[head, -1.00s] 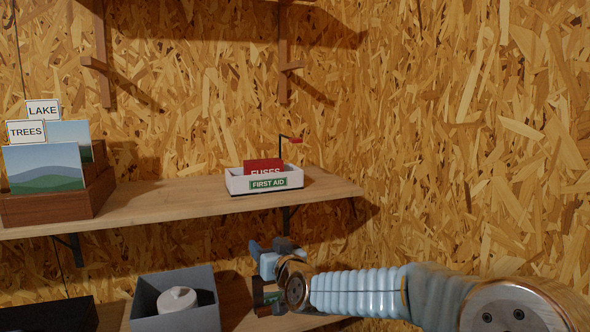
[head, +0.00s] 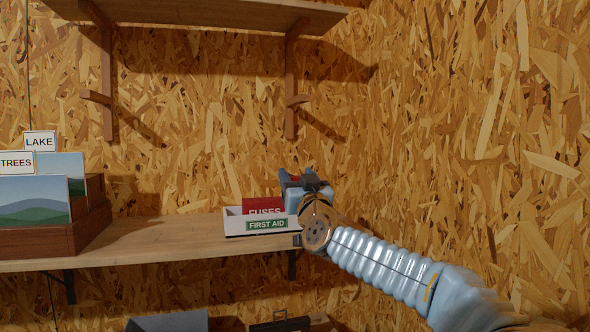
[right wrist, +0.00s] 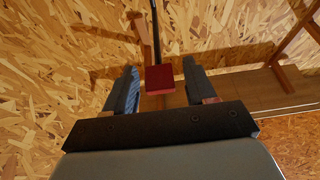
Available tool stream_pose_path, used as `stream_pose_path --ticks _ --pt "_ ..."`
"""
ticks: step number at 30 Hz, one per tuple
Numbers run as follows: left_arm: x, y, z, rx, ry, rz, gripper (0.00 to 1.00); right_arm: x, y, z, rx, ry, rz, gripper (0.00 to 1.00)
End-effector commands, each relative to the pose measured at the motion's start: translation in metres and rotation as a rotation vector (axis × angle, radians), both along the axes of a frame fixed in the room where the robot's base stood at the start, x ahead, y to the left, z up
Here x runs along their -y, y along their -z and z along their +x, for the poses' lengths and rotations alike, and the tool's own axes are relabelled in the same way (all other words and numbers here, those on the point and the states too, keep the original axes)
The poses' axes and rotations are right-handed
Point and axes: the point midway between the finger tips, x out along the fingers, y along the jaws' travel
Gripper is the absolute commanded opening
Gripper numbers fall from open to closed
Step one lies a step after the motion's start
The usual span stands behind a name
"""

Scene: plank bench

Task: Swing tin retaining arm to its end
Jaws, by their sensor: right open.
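A white tray (head: 232,224) with a green FIRST AID label stands on the wooden shelf, and a red box marked FUSES (head: 262,207) sits in it. My right gripper (head: 303,177) is at the tray's right end, above its rim, and hides that end. In the right wrist view, the retaining arm is a thin black rod (right wrist: 155,35) ending in a dark red block (right wrist: 160,79). The open fingers stand on either side of the red block, with gaps visible on both sides. My left gripper is out of view.
A wooden holder (head: 52,240) with picture cards labelled LAKE and TREES stands on the shelf (head: 150,243) at left. An upper shelf (head: 200,12) with brackets hangs above. A grey bin (head: 168,323) is below. The shelf between holder and tray is clear.

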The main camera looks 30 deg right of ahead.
Motion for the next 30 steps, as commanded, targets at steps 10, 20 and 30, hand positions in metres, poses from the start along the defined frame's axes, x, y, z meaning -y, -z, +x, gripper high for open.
stream_pose_path --ticks 10,20,30 --pt "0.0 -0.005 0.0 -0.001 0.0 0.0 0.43 0.005 -0.008 0.018 0.0 0.0 -0.001 0.55" --pt "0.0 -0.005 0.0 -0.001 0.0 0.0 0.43 0.004 -0.007 0.018 0.0 0.0 -0.001 0.28" --pt "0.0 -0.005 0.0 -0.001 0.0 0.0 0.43 0.004 -0.007 0.018 0.0 0.0 0.0 0.0"
